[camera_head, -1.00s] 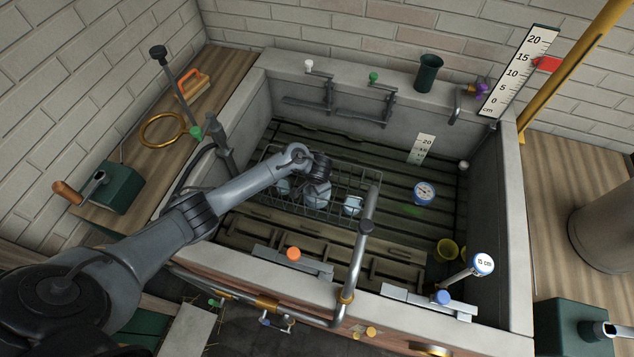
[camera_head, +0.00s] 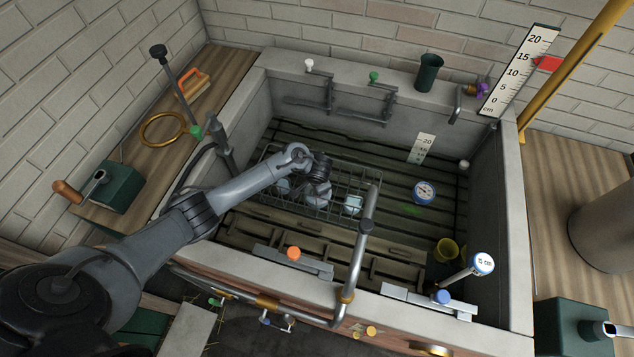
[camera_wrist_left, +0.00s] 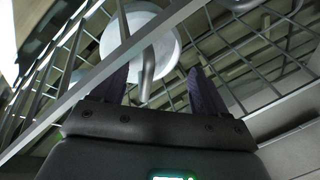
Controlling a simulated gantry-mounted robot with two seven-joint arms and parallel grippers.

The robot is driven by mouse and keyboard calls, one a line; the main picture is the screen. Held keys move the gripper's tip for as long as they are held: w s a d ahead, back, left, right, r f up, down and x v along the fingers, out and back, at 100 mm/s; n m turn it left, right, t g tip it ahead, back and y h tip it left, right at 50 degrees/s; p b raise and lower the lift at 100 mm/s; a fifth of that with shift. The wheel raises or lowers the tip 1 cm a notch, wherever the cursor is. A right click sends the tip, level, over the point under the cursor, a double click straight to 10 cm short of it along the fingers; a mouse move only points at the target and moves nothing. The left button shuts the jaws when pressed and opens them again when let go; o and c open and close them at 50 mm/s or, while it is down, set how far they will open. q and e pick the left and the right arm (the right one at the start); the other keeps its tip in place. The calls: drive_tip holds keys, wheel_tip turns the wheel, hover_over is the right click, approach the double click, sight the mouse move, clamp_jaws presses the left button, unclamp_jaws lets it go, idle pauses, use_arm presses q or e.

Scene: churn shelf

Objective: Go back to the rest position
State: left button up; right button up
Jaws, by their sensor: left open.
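My left arm reaches over the stone trough (camera_head: 510,175) to the wire basket (camera_head: 370,187) on its floor. My left gripper (camera_wrist_left: 160,78) is open in the wrist view, its two dark fingers apart with the basket wires around them. A round white vessel (camera_wrist_left: 168,38) lies beyond the fingertips, with a grey metal piece in front of it; I see no grip on it. In the head view my wrist covers part of the basket, and pale vessels, one of them at the right (camera_head: 352,204), sit in it. My right gripper is not in view.
Slatted boards (camera_head: 270,228) and a bent metal pipe (camera_head: 362,245) stand near the basket. A round dial (camera_head: 424,191) and yellow cup (camera_head: 446,249) lie to the right. A green box with a crank (camera_head: 119,187) and a brass ring (camera_head: 163,129) are on the left ledge.

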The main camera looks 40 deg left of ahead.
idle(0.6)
use_arm(q)
drive_tip(key=shift+r, duration=0.2)
drive_tip(key=shift+r+p, duration=1.05)
drive_tip(key=shift+p, duration=0.3)
wheel_tip(320, 180, up, 10)
drive_tip(key=p, duration=1)
drive_tip(key=shift+f+p, duration=0.2)
drive_tip(key=shift+p, duration=0.1)
